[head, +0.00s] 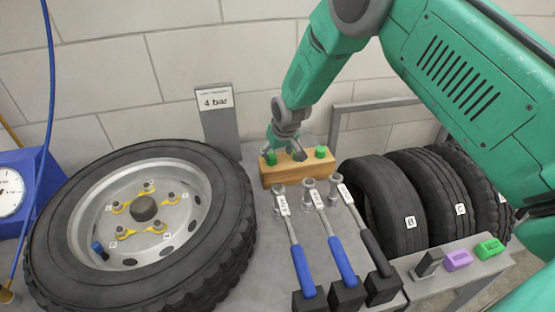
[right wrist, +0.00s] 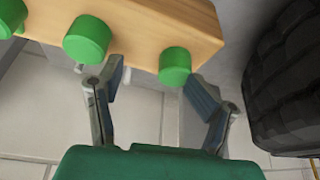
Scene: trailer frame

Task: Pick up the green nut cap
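Green nut caps sit on a wooden block. In the head view one green cap (head: 320,152) is at the block's right end and another (head: 270,158) is near its left end. The wooden block (head: 290,174) stands behind the wrenches. My right gripper (head: 284,149) is over the block, empty. In the right wrist view its two fingers (right wrist: 156,80) are spread, with the cap nearest the tyre (right wrist: 175,66) between and just beyond their tips. A second cap (right wrist: 87,39) lies outside the left finger, and a third (right wrist: 12,16) is cut off by the frame edge. My left gripper is not in view.
Torque wrenches (head: 335,245) with blue and black handles stand in front of the block. A mounted wheel (head: 210,200) is at left. Lettered tyres (head: 385,205) stand close at right. A grey "4 bar" sign post (head: 222,130) is behind. Purple (head: 458,260) and green (head: 489,248) blocks lie front right.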

